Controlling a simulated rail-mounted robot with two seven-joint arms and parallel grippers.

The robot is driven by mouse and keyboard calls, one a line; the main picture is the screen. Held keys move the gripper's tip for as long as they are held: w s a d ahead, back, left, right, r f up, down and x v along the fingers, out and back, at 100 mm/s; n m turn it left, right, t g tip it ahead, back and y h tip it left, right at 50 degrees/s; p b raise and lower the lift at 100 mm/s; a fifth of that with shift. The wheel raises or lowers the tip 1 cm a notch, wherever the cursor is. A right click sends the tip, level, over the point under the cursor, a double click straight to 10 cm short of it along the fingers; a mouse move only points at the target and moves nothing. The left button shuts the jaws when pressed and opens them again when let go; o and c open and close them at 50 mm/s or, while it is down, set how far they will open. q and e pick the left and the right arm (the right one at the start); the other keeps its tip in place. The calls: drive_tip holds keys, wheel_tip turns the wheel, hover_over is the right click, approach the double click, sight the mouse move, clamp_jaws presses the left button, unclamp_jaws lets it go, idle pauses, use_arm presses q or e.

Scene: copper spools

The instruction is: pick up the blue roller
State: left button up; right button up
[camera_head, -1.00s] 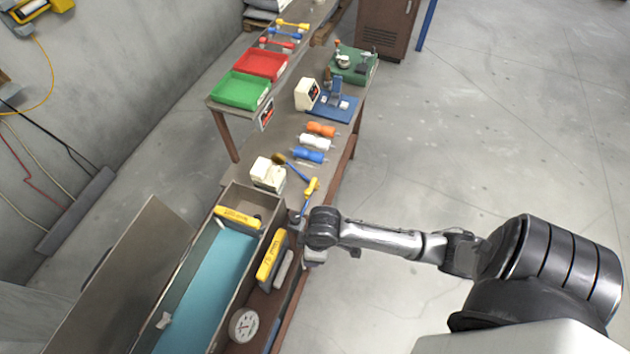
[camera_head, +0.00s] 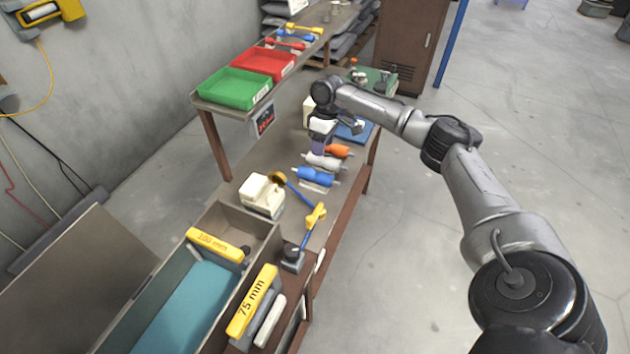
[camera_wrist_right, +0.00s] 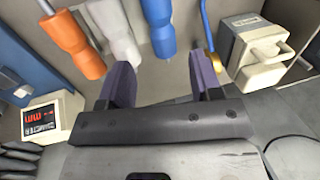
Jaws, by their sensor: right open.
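The blue roller (camera_head: 316,176) lies on the bench, nearest of a row of three, with the white roller (camera_head: 325,161) and the orange roller (camera_head: 338,151) beyond it. My right gripper (camera_head: 320,147) is over the bench by this row; its fingertips are hard to make out in the head view. In the right wrist view my open right gripper (camera_wrist_right: 161,65) has nothing between its purple fingers. The blue roller (camera_wrist_right: 158,28) shows ahead, between the lines of the fingers. The white roller (camera_wrist_right: 114,30) is close to the left finger. My left gripper is not in view.
A cream box-shaped device (camera_head: 262,196) and a yellow-and-blue tool (camera_head: 311,222) lie on the near side of the blue roller. A green tray (camera_head: 235,89) and a red tray (camera_head: 263,63) stand on a raised shelf at left. A blue-based device (camera_head: 354,131) stands beyond the rollers.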

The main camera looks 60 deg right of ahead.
sight(319, 172)
drive_tip(key=f, duration=0.3)
drive_tip(key=a+f, duration=0.1)
drive_tip(key=f, duration=0.2)
drive_tip(key=shift+s+a+f, duration=0.1)
drive_tip(key=shift+a+f, duration=0.05)
drive_tip(key=shift+f, duration=0.05)
drive_tip(key=shift+a+f+b, duration=0.25)
drive_tip(key=shift+f+b, duration=0.05)
drive_tip(key=shift+f, duration=1.05)
drive_tip(key=shift+a+f+b, duration=0.2)
drive_tip(key=shift+f+b, duration=0.05)
drive_tip(key=shift+f, duration=1.05)
drive_tip(key=c, duration=0.7)
drive_tip(key=shift+r, duration=0.1)
drive_tip(key=shift+c, duration=0.6)
